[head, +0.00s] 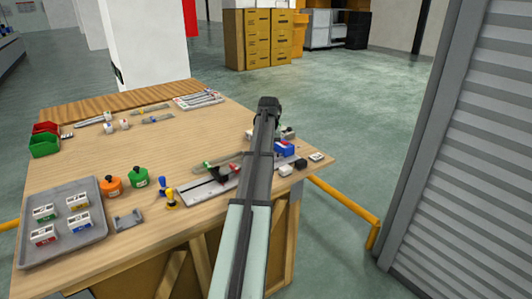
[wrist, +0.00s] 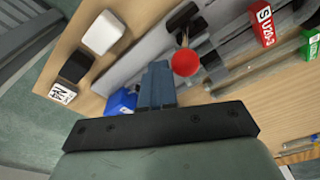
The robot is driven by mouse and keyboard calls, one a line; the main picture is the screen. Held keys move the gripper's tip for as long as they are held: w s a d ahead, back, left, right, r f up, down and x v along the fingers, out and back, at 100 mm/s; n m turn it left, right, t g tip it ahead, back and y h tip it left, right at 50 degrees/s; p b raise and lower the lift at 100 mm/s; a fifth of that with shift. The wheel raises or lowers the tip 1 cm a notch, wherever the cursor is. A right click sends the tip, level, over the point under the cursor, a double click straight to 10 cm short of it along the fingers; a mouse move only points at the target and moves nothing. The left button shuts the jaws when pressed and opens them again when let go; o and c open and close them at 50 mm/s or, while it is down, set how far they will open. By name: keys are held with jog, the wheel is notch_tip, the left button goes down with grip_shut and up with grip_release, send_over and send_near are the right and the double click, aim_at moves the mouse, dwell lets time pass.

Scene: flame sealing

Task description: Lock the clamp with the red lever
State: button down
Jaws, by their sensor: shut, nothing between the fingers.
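The clamp's red lever end shows in the wrist view as a round red knob (wrist: 186,62), with a dark metal part (wrist: 183,18) above it in the picture. The clamp sits along a grey rail (wrist: 150,50). My gripper (wrist: 157,68) is shut and empty, its blue-grey fingers together, just left of the red knob. A small gap seems to show between them, but I cannot tell the depth. In the head view my arm crosses the right part of the bench and hides the gripper; part of the grey fixture (head: 190,193) shows left of the arm.
In the wrist view, a blue block (wrist: 121,102), a white block (wrist: 102,33) and a black block (wrist: 76,67) lie left of the fingers. Red (wrist: 263,25) and green (wrist: 308,45) labelled blocks lie right.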

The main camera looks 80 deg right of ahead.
jog(key=shift+w+a, duration=0.1)
dwell(0.3)
jog(key=shift+w+a+r, duration=0.2)
jog(key=shift+w+a, duration=0.3)
jog(key=shift+a, duration=0.05)
jog(key=shift+w, duration=0.1)
jog(key=shift+w+a, duration=0.15)
jog(key=shift+a, duration=0.05)
dwell(0.3)
jog(key=shift+w+a+f, duration=0.1)
jog(key=shift+w+a, duration=0.15)
jog(key=shift+a, duration=0.05)
jog(key=shift+d, duration=0.1)
jog(key=shift+s, duration=0.1)
jog(key=shift+s+d, duration=0.3)
jog(key=shift+d, duration=0.1)
